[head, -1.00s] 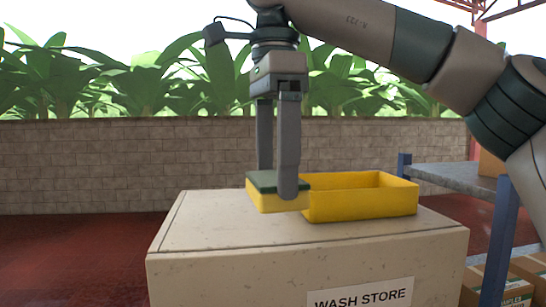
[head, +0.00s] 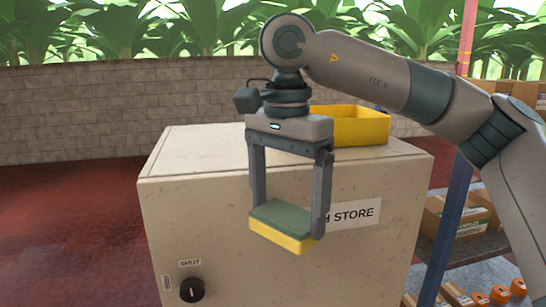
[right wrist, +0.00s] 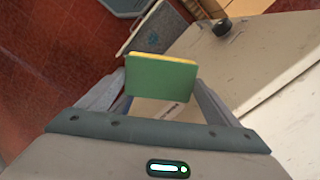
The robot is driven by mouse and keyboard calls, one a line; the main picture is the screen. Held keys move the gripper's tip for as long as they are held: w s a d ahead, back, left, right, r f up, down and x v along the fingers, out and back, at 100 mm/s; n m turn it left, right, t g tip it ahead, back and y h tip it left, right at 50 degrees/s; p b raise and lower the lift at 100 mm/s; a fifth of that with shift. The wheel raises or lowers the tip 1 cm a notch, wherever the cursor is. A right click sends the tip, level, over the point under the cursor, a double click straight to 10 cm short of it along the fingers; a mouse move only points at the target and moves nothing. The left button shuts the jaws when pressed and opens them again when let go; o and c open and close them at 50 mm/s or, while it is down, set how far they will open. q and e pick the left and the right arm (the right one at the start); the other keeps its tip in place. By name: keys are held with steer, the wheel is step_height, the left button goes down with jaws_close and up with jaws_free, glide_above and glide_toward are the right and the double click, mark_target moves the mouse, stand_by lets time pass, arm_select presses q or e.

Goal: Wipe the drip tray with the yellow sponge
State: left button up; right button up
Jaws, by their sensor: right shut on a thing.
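The yellow sponge (head: 283,236) has a green scouring top and hangs level between the fingers of my right gripper (head: 289,220). The gripper is shut on it, in front of the cream cabinet and clear of its top. In the right wrist view the sponge's green face (right wrist: 161,79) fills the space between the fingers. I cannot pick out the drip tray for sure; a grey, speckled panel with a pale rim (right wrist: 155,35) lies beyond the sponge in that view. My left gripper is not in view.
A shelf with boxes and orange items stands at right. Red floor is open at left.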

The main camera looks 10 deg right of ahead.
steer(key=s+d+f+n, duration=0.1)
steer(key=d+f+n, duration=0.1)
steer(key=f, duration=0.8)
steer(key=s+d+f+n, duration=0.2)
steer(key=f+n, duration=0.3)
steer(key=f, duration=0.6)
steer(key=s+d+f+n, duration=0.2)
steer(key=d+f+n, duration=0.1)
steer(key=f, duration=0.7)
steer(key=shift+d+f+n, duration=0.3)
steer(key=shift+n, duration=0.3)
steer(key=shift+s, duration=0.2)
